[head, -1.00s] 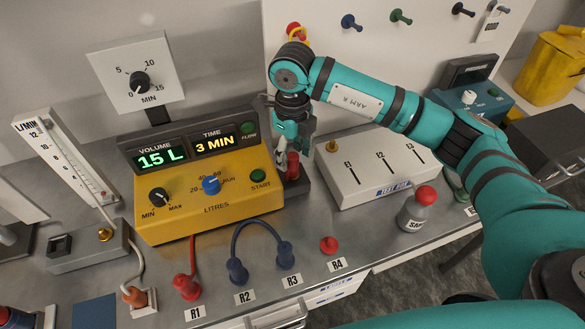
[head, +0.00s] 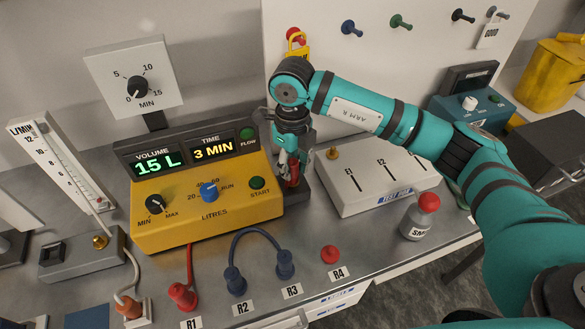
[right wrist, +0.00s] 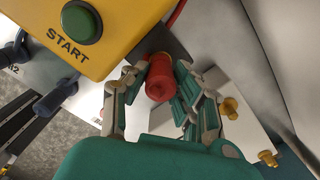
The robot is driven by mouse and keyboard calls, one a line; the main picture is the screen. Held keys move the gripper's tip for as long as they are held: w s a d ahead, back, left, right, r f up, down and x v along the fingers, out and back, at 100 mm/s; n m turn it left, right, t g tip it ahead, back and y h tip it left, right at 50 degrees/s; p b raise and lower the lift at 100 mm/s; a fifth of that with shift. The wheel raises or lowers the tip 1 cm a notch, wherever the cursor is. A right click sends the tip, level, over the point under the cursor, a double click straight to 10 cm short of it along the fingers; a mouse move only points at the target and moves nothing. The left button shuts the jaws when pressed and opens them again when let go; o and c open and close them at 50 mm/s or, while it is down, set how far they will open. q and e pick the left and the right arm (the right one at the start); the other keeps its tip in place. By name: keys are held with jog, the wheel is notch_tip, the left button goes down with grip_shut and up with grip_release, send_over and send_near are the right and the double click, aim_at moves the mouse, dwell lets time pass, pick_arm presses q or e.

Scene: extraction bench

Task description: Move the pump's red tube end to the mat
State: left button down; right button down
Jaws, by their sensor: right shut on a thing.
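The yellow pump (head: 215,222) stands on the bench, its display reading 15 L and 3 MIN. A red tube end (head: 293,177) stands at the pump's right side, by a dark upright block. My right gripper (head: 288,170) points down and is shut on it. In the right wrist view the red tube end (right wrist: 159,80) sits between the fingertips of my gripper (right wrist: 160,85). My left gripper is out of view.
In front of the pump, a red plug (head: 183,296) stands at R1, a blue lead (head: 258,233) joins R2 and R3, and a red cap (head: 330,254) is at R4. A flow meter (head: 62,165) is at left.

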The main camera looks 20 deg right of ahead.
jog(key=shift+r, duration=0.4)
jog(key=shift+r+p, duration=1.4)
jog(key=shift+r, duration=0.85)
jog(key=shift+r, duration=0.1)
